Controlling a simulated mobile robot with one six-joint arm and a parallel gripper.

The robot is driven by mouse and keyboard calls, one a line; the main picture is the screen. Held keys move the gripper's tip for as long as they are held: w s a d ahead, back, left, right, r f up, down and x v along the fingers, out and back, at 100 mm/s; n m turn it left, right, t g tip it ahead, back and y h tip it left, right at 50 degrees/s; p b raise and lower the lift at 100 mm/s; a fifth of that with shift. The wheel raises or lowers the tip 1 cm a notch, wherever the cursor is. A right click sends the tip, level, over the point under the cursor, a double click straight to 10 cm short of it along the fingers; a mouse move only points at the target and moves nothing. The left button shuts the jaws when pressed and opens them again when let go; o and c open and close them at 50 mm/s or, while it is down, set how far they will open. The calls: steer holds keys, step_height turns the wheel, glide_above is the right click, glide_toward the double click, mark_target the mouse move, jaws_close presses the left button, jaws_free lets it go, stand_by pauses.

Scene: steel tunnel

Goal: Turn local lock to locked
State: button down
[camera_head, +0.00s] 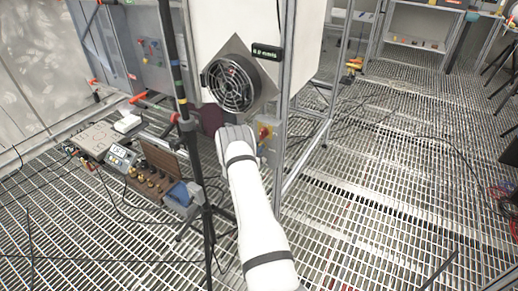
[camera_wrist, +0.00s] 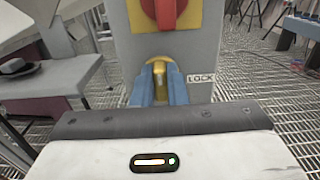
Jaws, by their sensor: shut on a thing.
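A grey box (camera_wrist: 205,45) fills the middle of the wrist view. On it is the local lock (camera_wrist: 159,60), a yellow round piece beside a small label reading LOCK (camera_wrist: 201,78). My gripper's blue fingers (camera_wrist: 162,82) are shut on the lock's small middle part, which they mostly hide, so its turned position cannot be told. Above it is a red rotary knob (camera_wrist: 165,10) on a yellow plate. In the head view the red and yellow switch (camera_head: 264,132) shows just right of my white arm's end. The lock and fingertips are hidden there.
A round black fan (camera_head: 233,84) on a grey plate is just above my arm's end. A metal frame post (camera_head: 285,100) stands close on the right. A dark pole stand (camera_head: 183,110) and an open wooden case (camera_head: 160,170) are left. Cables lie on the grated floor.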

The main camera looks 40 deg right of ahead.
steer(key=shift+f+m+b, duration=0.15)
steer(key=shift+m+b, duration=0.15)
steer(key=shift+b, duration=0.25)
steer(key=m+b, duration=0.5)
steer(key=b, duration=0.6)
steer(key=m+b, duration=0.6)
steer(key=b, duration=0.5)
steer(key=s+m+b, duration=0.1)
steer(key=m+b, duration=0.5)
steer(key=b, duration=0.6)
steer(key=shift+d+f, duration=0.2)
steer(key=shift+f, duration=0.2)
steer(key=shift+r+m, duration=0.1)
steer(key=shift+m, duration=0.2)
steer(key=shift+w, duration=0.1)
steer(key=c, duration=1.4)
jaws_free()
steer(key=shift+c, duration=0.2)
